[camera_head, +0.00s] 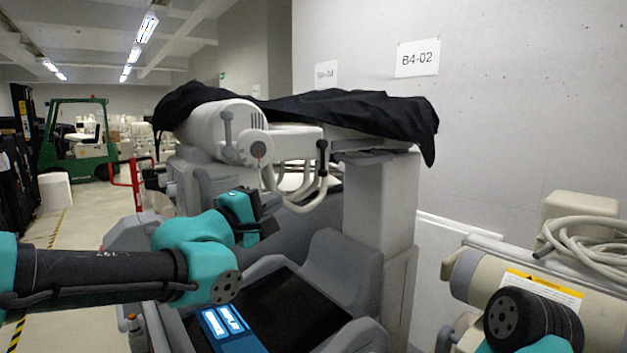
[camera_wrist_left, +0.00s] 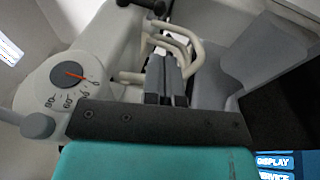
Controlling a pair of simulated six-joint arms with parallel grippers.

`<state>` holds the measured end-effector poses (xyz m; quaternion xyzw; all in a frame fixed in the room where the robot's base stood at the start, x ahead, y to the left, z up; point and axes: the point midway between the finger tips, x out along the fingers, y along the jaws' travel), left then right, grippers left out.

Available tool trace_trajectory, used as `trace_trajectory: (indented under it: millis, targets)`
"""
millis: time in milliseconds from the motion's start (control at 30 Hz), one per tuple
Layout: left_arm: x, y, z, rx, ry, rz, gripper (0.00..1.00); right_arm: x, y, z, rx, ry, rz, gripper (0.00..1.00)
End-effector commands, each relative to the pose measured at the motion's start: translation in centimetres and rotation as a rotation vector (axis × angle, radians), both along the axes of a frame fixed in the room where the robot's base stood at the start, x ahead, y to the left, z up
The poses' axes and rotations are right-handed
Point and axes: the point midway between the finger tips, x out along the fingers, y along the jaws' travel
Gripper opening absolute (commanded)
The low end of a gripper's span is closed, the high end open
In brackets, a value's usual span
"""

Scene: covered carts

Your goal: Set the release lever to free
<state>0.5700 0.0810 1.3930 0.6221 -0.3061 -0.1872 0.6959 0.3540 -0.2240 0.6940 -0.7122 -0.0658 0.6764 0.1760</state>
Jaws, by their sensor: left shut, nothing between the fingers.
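A covered grey-white machine carries a round dial (camera_head: 256,148) with a red pointer; in the left wrist view the dial (camera_wrist_left: 62,82) shows its pointer near 0. A grey-knobbed lever (camera_head: 228,132) stands upright left of the dial. A dark-knobbed lever (camera_head: 322,160) stands right of it, by the curved pale tubes. No "free" label is legible, so I cannot tell which is the release lever. My left gripper (camera_head: 270,214) is shut and empty, below the dial and apart from both levers. Its fingers (camera_wrist_left: 168,68) show in the left wrist view. My right gripper is out of view.
A black cover (camera_head: 350,108) drapes over the machine's top. A blue-lit display (camera_head: 228,328) lies below my left arm. At right stands a beige unit (camera_head: 612,300) with a coiled hose (camera_head: 590,240). A green forklift (camera_head: 75,140) stands far left. Open floor lies at left.

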Motion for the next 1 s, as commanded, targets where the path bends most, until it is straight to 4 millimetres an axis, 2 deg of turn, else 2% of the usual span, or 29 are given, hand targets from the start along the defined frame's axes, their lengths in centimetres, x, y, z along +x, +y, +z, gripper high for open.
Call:
trace_trajectory:
  millis: [600, 800, 1000]
  targets:
    - [7.4, -6.5, 1.8, 0.003, 0.000, -0.001, 0.00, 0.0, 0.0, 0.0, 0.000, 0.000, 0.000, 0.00]
    - [9.0, -7.7, 2.2, 0.002, 0.000, -0.001, 0.00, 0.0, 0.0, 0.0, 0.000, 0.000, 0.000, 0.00]
    - [9.3, -8.0, 2.4, 0.001, 0.000, 0.000, 0.00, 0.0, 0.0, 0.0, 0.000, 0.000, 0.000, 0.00]
